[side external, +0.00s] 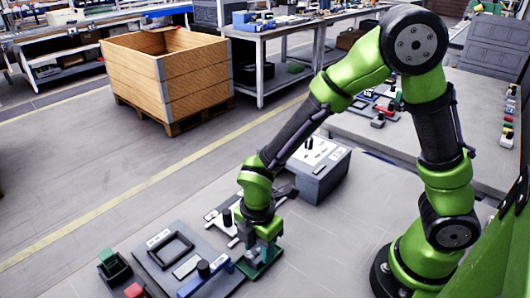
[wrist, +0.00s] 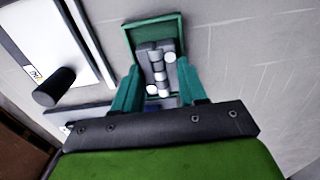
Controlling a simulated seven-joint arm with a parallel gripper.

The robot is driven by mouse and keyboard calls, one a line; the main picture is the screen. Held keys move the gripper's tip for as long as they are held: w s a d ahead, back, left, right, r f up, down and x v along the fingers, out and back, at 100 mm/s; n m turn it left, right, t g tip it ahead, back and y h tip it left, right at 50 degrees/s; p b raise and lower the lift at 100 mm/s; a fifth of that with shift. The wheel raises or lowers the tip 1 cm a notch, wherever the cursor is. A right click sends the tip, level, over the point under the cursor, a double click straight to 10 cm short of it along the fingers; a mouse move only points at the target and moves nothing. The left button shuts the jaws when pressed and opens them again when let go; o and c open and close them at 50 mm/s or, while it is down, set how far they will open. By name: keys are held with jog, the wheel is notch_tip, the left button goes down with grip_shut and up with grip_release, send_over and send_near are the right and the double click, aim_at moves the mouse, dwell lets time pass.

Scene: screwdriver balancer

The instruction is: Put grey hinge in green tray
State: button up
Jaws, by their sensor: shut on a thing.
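The grey hinge (wrist: 157,58) shows in the wrist view between the two teal fingers of my gripper (wrist: 159,72), with pale round spots along it. My gripper is shut on it. The green tray (wrist: 181,22) lies around and beneath the hinge in that view. I cannot tell whether the hinge touches the tray floor. In the side view my gripper (side external: 262,240) points down at the green tray (side external: 268,265), and the fingers and arm hide the hinge there.
A grey box (side external: 318,172) stands behind. The floor right of the tray is clear.

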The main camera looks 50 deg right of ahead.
aim_at(258, 249)
jog(key=shift+f, duration=0.15)
jog(key=o, duration=1.1)
jog(key=shift+c, duration=0.2)
notch_tip(258, 249, up, 11)
jog(key=s+d+r+m+t+y, duration=0.1)
jog(key=s+d+r+m+t, duration=0.2)
jog(key=d+r+m, duration=0.3)
jog(key=s+d+r+m+t+y, duration=0.1)
jog(key=s+d+r+m+t, duration=0.2)
jog(key=m, duration=1.3)
jog(key=shift+d+r+t, duration=0.6)
jog(key=shift+d+r, duration=0.9)
jog(key=shift+d, duration=0.15)
